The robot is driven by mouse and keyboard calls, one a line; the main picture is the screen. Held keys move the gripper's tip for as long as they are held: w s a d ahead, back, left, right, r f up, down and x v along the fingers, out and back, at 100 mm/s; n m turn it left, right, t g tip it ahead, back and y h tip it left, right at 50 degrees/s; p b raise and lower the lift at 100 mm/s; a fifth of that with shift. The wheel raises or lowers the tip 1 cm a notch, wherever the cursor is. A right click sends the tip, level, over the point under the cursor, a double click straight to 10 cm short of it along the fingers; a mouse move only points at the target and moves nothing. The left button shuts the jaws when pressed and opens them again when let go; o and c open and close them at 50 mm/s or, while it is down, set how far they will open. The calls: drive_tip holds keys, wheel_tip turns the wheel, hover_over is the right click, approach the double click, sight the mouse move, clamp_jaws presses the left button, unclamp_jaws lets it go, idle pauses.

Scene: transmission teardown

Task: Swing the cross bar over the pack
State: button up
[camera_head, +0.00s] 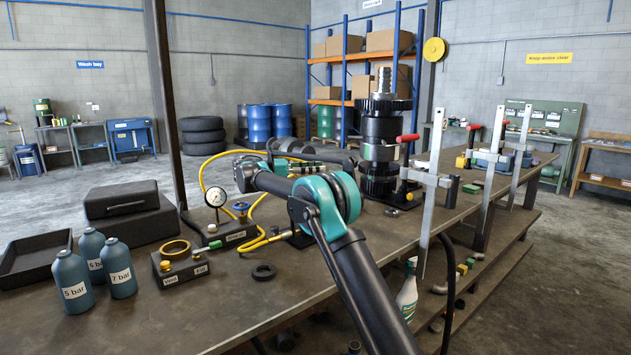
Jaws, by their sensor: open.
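The pack (380,140) is a tall upright stack of black rings and drums with a ribbed metal shaft on top, standing on the bench. To its right is a grey upright (433,200) with a short grey cross bar (426,178) and a red-tipped handle. The bar looks to be beside the pack, not over its top; I cannot tell whether it is the task's cross bar. My arm reaches from the bottom right, folds left and turns back toward the pack. My gripper (346,160) appears to be left of the pack, largely hidden behind my arm links. Its fingers are not clear.
More grey uprights (521,150) stand along the bench's right edge. The bench (215,330) holds a pressure gauge (215,197) with yellow hose, blue bottles (72,281), a black tray (36,262) and a black case (122,198). The front middle of the bench is fairly clear.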

drive_tip(key=shift+r, duration=2)
